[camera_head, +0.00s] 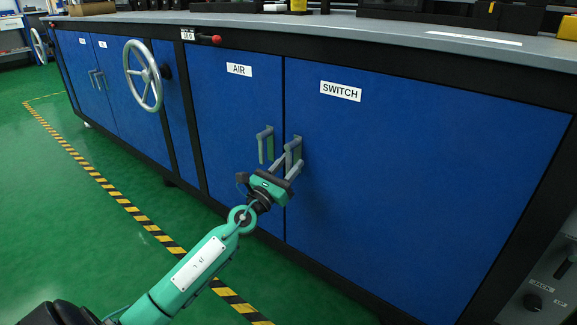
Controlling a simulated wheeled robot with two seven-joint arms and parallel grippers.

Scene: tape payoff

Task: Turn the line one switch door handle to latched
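The blue switch door (400,170) carries a white SWITCH label (340,91). Its grey handle (296,147) is near the door's left edge and hangs roughly vertical. My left gripper (285,166) reaches up from the lower left, with its fingers at the switch handle. The fingers overlap the handle's lower part, so I cannot tell whether they are closed on it or only beside it. My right gripper is not in view.
The air door (235,130) with its own grey handle (265,145) is just left. A silver handwheel (143,76) and a red-knobbed lever (216,40) are farther left. A grey worktop (400,32) runs above. Green floor with a striped line (120,200) lies in front.

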